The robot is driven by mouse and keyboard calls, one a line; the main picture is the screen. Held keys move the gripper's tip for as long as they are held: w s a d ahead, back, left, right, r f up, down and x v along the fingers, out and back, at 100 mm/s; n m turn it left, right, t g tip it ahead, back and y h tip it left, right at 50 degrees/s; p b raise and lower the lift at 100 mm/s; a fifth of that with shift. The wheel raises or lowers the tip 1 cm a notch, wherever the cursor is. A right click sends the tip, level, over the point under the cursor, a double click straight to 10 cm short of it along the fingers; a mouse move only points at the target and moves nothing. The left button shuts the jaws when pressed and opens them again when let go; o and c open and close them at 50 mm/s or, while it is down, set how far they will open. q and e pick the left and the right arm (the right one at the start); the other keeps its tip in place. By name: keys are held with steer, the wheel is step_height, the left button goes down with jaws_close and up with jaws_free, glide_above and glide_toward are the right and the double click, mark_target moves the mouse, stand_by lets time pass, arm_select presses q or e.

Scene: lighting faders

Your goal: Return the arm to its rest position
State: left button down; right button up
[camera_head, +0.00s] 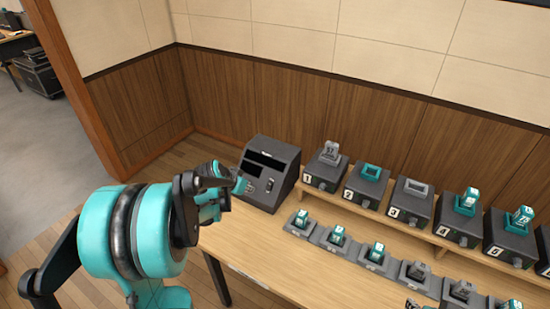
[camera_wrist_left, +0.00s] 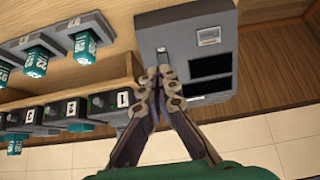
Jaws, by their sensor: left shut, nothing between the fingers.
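My left arm comes in from the left in the head view. Its teal and black left gripper (camera_head: 241,185) is at the front left of the dark grey console (camera_head: 285,153). In the left wrist view the fingers (camera_wrist_left: 160,72) are together and empty, pointing at the console face (camera_wrist_left: 185,22), near a small light-coloured switch (camera_wrist_left: 162,50). Whether the tips touch it is unclear.
Numbered dark boxes (camera_head: 321,172) stand on a raised wooden shelf right of the console, some holding teal or grey blocks. A lower row of grey holders (camera_head: 300,225) with blocks sits in front. The wooden table (camera_head: 255,240) is bare at the front left. A panelled wall stands behind.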

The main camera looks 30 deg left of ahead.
arm_select(q)
steer(key=s+d+r, duration=0.6)
steer(key=s+d, duration=0.2)
steer(key=d, duration=0.5)
steer(key=s+d+n, duration=0.1)
steer(key=s+d, duration=0.6)
steer(key=s, duration=0.5)
steer(key=shift+s+d+r+y, duration=0.2)
steer(key=shift+s+d+y, duration=0.1)
